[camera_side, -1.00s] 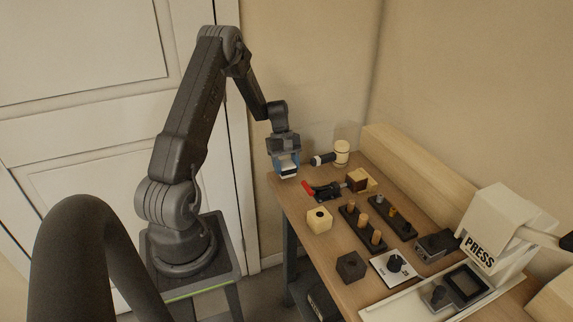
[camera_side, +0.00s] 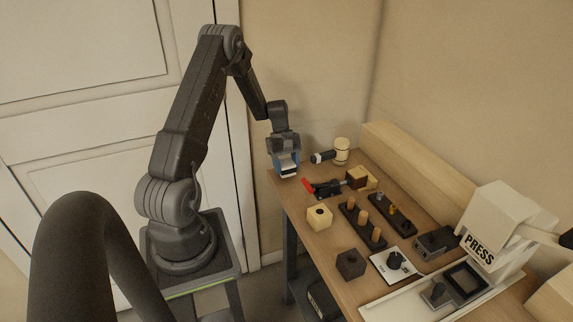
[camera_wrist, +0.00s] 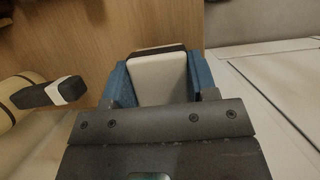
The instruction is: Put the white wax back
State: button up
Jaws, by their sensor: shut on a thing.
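My gripper (camera_side: 286,171) is at the far left corner of the bench, pointing down, with blue fingers. It is shut on a white block with a dark end, the white wax (camera_wrist: 160,78), which shows between the blue fingers in the wrist view. In the side view the white wax (camera_side: 288,170) is small and partly hidden by the fingers. It is at or just above the bench top; I cannot tell whether it touches.
A mallet (camera_side: 341,150) lies just right of my gripper. A red-handled clamp (camera_side: 322,188) is in front of it. A pale block with a hole (camera_side: 319,217), peg racks (camera_side: 362,225), a dark cube (camera_side: 351,264), a dial plate (camera_side: 394,265) and a press (camera_side: 490,230) stand nearer.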

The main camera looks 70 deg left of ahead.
jog(key=shift+f, duration=0.75)
dwell(0.7)
jog(key=o, duration=1.2)
jog(key=shift+v, duration=3.5)
